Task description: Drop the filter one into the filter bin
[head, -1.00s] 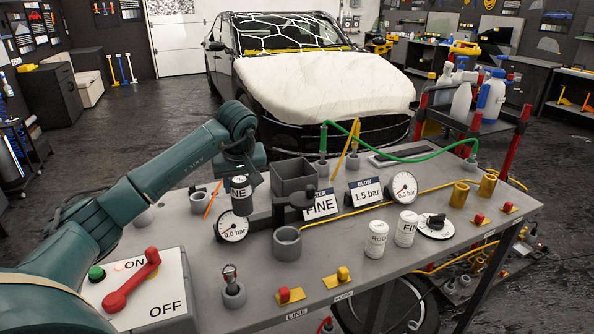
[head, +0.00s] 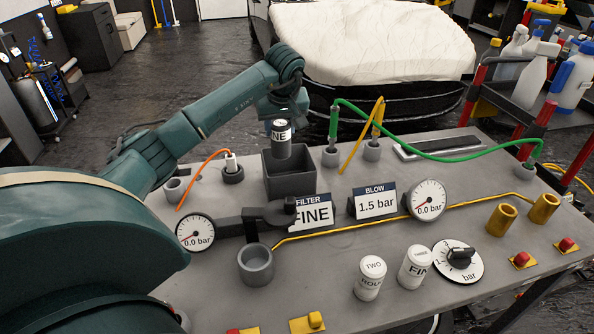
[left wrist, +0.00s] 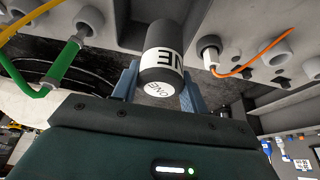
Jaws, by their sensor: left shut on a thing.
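My left gripper (head: 282,120) is shut on filter one (head: 281,144), a dark cylinder with a white label reading "NE" and a pale end cap. It holds the filter upright over the dark square filter bin (head: 290,187), with the filter's lower end at about the bin's opening. Whether the lower end is inside the rim is hard to tell. In the left wrist view, filter one (left wrist: 163,62) sits between the two blue-grey fingers, with "ONE" on its cap. My right gripper is not in view.
Two white canisters (head: 369,280) (head: 415,268) stand at front right. A plug with an orange cable (head: 231,170) is left of the bin, a green hose (head: 430,152) behind right.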

